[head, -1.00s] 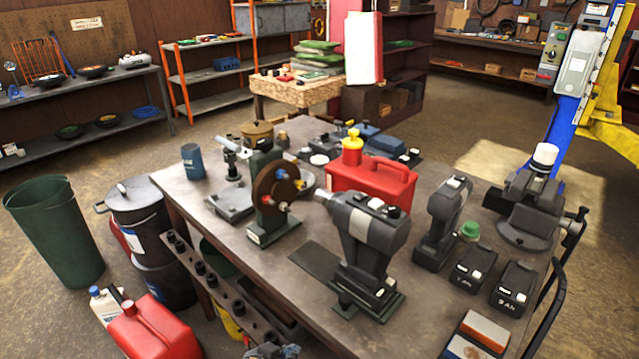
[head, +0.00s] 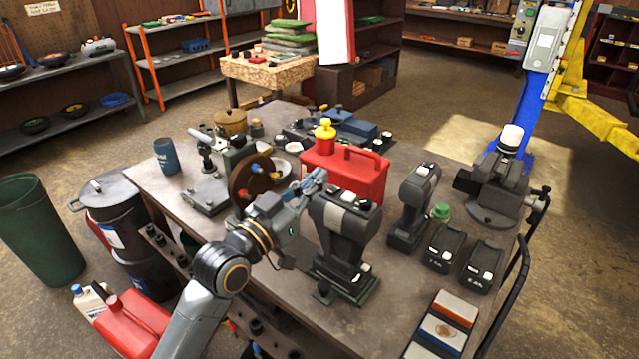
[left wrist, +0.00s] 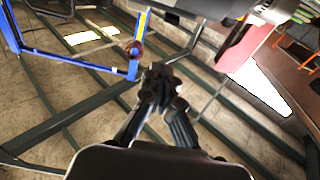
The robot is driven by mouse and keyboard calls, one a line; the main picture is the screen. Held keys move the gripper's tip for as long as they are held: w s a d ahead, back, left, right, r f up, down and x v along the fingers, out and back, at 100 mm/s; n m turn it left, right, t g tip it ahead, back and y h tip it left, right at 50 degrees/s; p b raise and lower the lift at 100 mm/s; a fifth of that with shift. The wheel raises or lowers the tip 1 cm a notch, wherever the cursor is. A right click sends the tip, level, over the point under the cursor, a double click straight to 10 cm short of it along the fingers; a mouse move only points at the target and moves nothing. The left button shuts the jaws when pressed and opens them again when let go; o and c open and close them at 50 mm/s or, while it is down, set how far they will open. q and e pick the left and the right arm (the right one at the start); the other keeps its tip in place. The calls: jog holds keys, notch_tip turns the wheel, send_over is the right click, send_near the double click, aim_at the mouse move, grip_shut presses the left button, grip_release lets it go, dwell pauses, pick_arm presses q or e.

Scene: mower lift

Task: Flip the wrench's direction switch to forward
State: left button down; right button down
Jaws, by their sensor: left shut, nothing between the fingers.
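The dark grey impact wrench (head: 343,222) stands upright in a black stand on the workbench, its nose pointing left. My left gripper (head: 313,182) is shut and empty. In the head view it overlaps the wrench's nose end; I cannot tell whether it touches. In the left wrist view the gripper's dark fingers (left wrist: 163,78) are together. A dark tool body with a metal nose (left wrist: 272,10), seemingly the wrench, shows at the top right there. I cannot make out the direction switch or its setting. My right gripper is not in view.
A second drill (head: 413,208), batteries (head: 444,247) and a vise (head: 497,190) are to the right.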

aim_at(334, 191)
pick_arm(q)
jog(key=shift+r+p+x, duration=0.25)
jog(key=shift+p+x, duration=0.05)
jog(key=shift+x, duration=0.85)
notch_tip(334, 191, down, 3)
jog(key=shift+r, duration=0.15)
jog(key=shift+s+a+f+p, duration=0.1)
jog(key=shift+s+f+p, duration=0.1)
jog(key=shift+f, duration=0.25)
jog(key=shift+s+a+f+p, duration=0.1)
jog(key=shift+f+p, duration=0.05)
jog(key=shift+f, duration=0.25)
jog(key=shift+w, duration=0.1)
